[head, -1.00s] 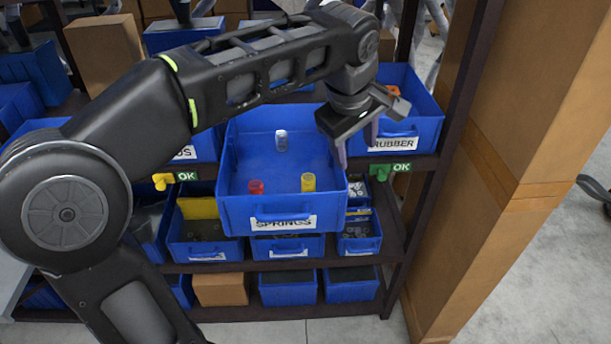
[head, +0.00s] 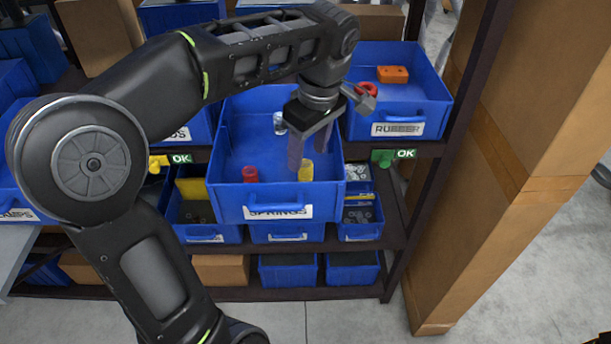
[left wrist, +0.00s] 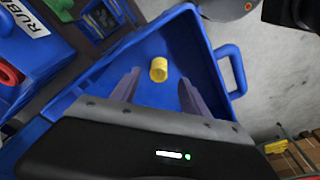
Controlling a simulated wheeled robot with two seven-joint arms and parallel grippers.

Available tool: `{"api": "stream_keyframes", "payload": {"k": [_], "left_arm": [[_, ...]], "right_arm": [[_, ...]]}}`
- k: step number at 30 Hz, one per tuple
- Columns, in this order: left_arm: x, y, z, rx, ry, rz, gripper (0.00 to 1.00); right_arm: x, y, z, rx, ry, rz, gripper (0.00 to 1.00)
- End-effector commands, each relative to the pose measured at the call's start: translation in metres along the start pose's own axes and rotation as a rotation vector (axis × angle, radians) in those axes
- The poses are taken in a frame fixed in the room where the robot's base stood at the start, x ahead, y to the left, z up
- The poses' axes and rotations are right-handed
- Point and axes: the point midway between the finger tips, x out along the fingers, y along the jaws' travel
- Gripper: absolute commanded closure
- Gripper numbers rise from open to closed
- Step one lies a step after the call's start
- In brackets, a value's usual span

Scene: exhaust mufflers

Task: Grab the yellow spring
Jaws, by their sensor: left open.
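The yellow spring (head: 306,170) stands in the front right part of the blue SPRINGS bin (head: 232,207). It also shows in the left wrist view (left wrist: 159,69), ahead of and between the fingers. My left gripper (head: 309,160) is open and points down into the bin, with one finger left of the yellow spring and the other to its right. The left wrist view shows both fingers apart (left wrist: 158,90) with nothing between them. A red spring (head: 250,174) stands left of the yellow one. A grey-white spring (head: 279,123) is at the back, partly hidden by the gripper. My right gripper is not in view.
The blue RUBBER bin (head: 398,102) with an orange block (head: 393,74) and a red ring stands to the right. A green OK tag (head: 404,154) sits on the shelf edge. Tall cardboard boxes (head: 540,150) stand right of the shelf post.

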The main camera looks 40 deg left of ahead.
Motion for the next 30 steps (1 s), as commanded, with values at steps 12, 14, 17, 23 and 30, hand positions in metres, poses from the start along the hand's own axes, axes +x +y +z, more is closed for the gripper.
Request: {"api": "stream_keyframes", "payload": {"k": [12, 14, 17, 23, 30], "left_arm": [[0.008, 0.0, 0.0, 0.0, 0.0, 0.0, 0.46], [0.013, 0.0, 0.0, 0.0, 0.0, 0.0, 0.46], [0.025, 0.001, 0.0, -0.001, 0.0, 0.0, 0.46], [0.048, 0.001, -0.002, -0.001, 0.0, -0.004, 0.46], [0.057, 0.002, -0.001, 0.0, 0.0, 0.0, 0.46]], "right_arm": [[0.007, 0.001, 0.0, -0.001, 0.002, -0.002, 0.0], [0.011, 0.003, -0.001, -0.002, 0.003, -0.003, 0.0], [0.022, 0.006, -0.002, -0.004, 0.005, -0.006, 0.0], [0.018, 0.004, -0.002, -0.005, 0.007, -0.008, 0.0], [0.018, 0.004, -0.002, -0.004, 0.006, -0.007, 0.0]]}}
